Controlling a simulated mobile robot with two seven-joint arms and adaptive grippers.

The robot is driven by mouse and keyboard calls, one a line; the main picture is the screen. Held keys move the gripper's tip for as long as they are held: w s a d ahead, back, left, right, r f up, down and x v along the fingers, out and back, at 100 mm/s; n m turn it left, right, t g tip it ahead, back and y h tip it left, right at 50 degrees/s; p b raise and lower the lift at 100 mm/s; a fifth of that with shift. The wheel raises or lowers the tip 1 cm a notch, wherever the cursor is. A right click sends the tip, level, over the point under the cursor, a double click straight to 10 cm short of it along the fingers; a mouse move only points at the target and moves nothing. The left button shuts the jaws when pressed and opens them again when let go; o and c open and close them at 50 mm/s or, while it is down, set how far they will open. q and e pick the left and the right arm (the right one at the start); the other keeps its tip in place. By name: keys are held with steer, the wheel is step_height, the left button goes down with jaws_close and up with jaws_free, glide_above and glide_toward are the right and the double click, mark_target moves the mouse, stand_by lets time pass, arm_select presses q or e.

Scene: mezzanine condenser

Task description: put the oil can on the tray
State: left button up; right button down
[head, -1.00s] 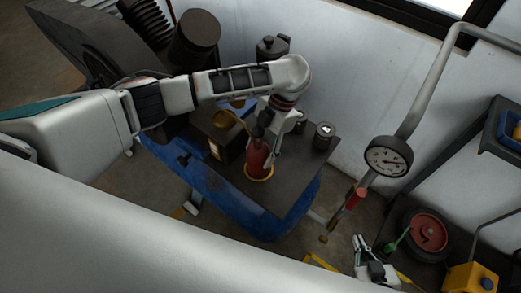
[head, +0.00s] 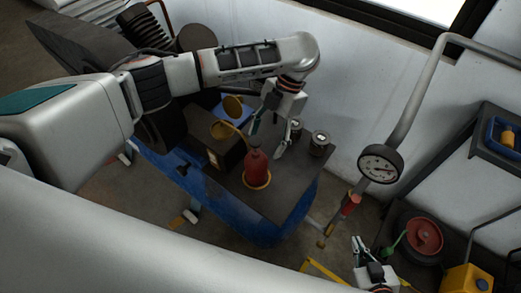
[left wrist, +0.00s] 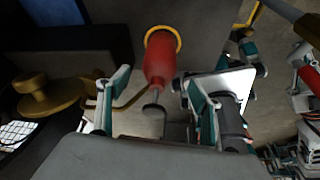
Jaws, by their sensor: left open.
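The red oil can (head: 257,168) with its thin dark spout stands upright on the dark table top. A round orange rim, which looks like the tray (head: 257,184), shows around its base. Both also show in the left wrist view: the can (left wrist: 161,62) between and beyond the fingertips, the orange rim (left wrist: 163,29) behind it. My left gripper (head: 267,142) is open and empty, just behind and to the right of the can's top, apparently apart from it. My right gripper (head: 369,254) is low at the right, away from the table; its finger opening is unclear.
A dark box (head: 212,147) and brass parts (head: 222,130) stand close left of the can. Two small jars (head: 320,143) stand right of my left gripper. A pipe with a gauge (head: 380,163) rises right of the table. The table's front right corner is clear.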

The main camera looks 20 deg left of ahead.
arm_select(q)
steer(key=v, duration=0.3)
steer(key=shift+w+d+r, duration=0.1)
steer(key=shift+r, duration=0.15)
arm_select(e)
steer(key=shift+w+r, duration=0.1)
steer(key=shift+r, duration=0.5)
